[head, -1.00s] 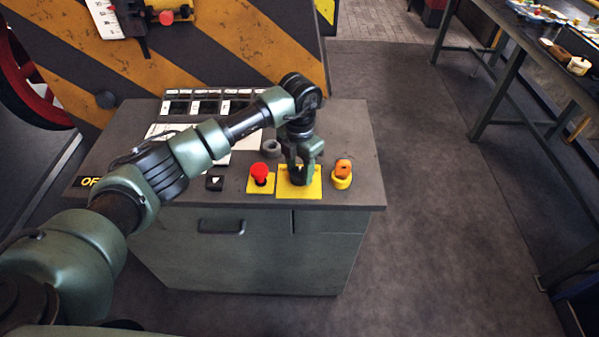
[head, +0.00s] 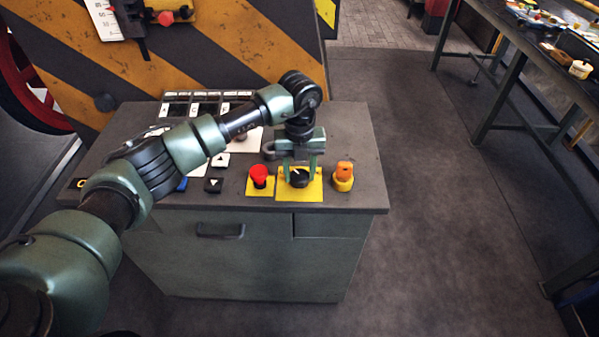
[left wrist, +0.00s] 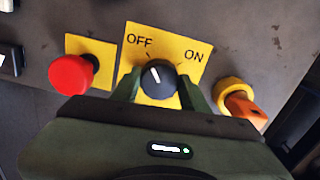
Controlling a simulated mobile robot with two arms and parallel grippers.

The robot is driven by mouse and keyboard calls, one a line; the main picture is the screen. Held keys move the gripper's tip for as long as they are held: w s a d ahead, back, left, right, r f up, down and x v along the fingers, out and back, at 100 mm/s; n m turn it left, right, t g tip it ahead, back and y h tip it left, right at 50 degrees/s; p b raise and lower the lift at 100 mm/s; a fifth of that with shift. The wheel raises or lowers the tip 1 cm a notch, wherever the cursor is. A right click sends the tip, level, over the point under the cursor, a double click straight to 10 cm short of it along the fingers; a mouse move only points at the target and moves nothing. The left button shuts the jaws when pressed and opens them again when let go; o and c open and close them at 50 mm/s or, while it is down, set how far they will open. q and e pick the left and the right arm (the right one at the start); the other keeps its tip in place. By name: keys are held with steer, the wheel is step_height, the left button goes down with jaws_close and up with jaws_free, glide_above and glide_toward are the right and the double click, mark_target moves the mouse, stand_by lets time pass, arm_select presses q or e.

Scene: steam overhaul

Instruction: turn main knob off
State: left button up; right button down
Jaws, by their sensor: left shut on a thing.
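The main knob (head: 299,178) is a round black knob with a white pointer line, on a yellow plate (head: 314,193) at the console's front edge. In the left wrist view the knob (left wrist: 158,78) sits below the printed words OFF, on the left, and ON, on the right. Its white line points up and left, toward the OFF side. My left gripper (head: 299,175) reaches down from above and is shut on the knob, one finger on each side. The left wrist view shows the same gripper (left wrist: 158,88) around the knob. My right gripper is not in view.
A red mushroom button (head: 260,173) stands close left of the knob. An orange switch on a yellow base (head: 343,176) stands close right. Black arrow buttons (head: 214,185) lie farther left on the grey console (head: 358,125). The floor right of the console is clear.

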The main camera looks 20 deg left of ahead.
mark_target(299, 174)
arm_select(q)
steer(key=shift+w+r+n, duration=0.1)
steer(key=shift+n, duration=0.4)
steer(key=o, duration=1.4)
step_height(299, 174, up, 8)
steer(key=shift+f+b, duration=0.15)
steer(key=shift+b, duration=0.9)
